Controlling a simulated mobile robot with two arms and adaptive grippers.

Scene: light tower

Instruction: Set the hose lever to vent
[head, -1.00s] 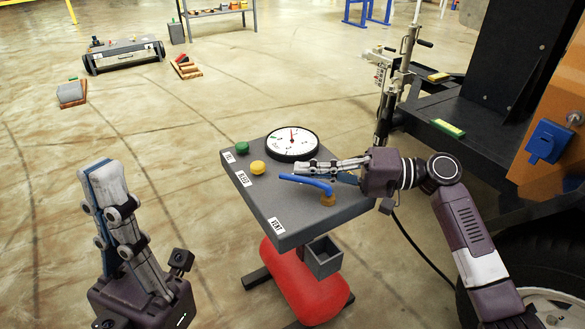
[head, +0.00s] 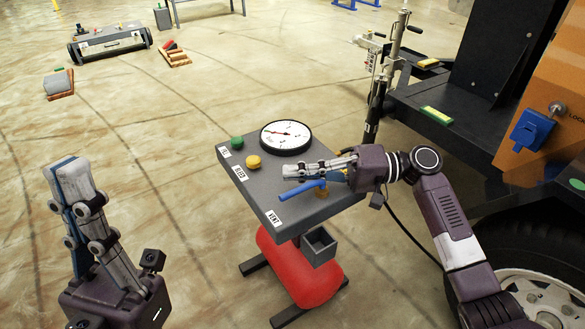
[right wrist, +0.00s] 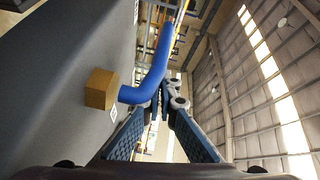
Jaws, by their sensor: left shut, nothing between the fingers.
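The blue hose lever (head: 303,189) turns on a brass pivot at the right side of the grey panel (head: 300,212). Its free end points left, close to the VENT label (head: 273,218). My right gripper (head: 287,171) is shut above the panel, just on the far side of the lever. In the right wrist view the blue lever (right wrist: 152,72) rises from its brass pivot (right wrist: 101,89), left of the converging fingers (right wrist: 170,95). Nothing shows between them; whether they touch the lever is unclear. My left gripper (head: 66,166) is shut and empty, away from the panel at left.
The panel carries a dial gauge (head: 286,136), a green knob (head: 237,143) and a yellow knob (head: 253,162). A red tank (head: 300,275) and a small grey box (head: 319,246) sit below. A dark machine (head: 480,130) with a wheel stands at right.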

